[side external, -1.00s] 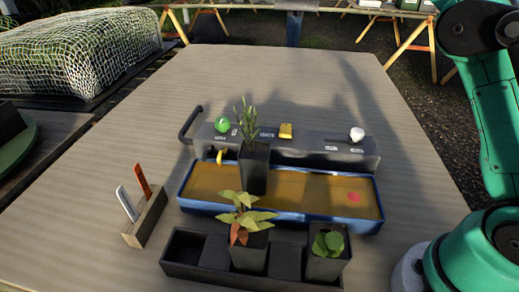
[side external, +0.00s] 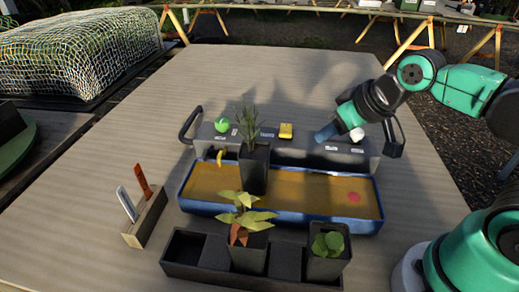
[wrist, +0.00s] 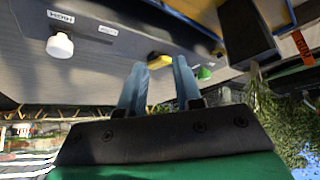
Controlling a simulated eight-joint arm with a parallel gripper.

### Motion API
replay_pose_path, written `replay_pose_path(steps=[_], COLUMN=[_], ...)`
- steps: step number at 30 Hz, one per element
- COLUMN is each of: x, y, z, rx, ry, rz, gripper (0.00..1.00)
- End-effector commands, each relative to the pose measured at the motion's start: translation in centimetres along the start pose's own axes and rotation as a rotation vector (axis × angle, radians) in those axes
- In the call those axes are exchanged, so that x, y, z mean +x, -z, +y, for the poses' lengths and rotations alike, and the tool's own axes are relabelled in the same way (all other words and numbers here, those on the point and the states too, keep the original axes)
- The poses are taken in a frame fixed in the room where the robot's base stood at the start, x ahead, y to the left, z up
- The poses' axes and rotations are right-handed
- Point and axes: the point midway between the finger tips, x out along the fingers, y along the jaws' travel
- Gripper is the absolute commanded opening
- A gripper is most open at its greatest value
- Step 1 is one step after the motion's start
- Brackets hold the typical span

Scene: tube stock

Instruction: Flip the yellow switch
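The yellow switch (side external: 286,131) is a small block on top of the long grey panel (side external: 345,156), between a green knob (side external: 221,125) and a white knob (side external: 357,134). In the wrist view the yellow switch (wrist: 158,59) shows just beyond and between my fingertips. My gripper (side external: 325,133) is above the panel, to the right of the switch and left of the white knob. In the wrist view my two blue fingers stand apart with nothing between them. I see no contact with the switch.
A blue-rimmed tray (side external: 282,217) lies in front of the panel, with a tall potted plant (side external: 255,167) at the panel's front. A black planter box (side external: 190,272) is nearer. A wooden holder (side external: 146,222) stands at left. The table behind the panel is clear.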

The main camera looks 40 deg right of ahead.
Motion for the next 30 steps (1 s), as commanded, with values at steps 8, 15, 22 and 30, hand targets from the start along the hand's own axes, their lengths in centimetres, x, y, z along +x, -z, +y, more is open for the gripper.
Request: replay_pose_path(steps=[8, 15, 22, 30], x=[0.3, 3.3, 6.7, 8.5], y=[4.2, 8.3, 10.0, 9.8], z=[0.4, 1.0, 1.6, 1.8], rx=[0.216, 0.496, 0.692, 0.754], ry=[-0.026, -0.111, -0.207, -0.245], rz=[-0.172, -0.389, -0.536, -0.582], gripper=[0.66, 0.66, 0.66, 0.66])
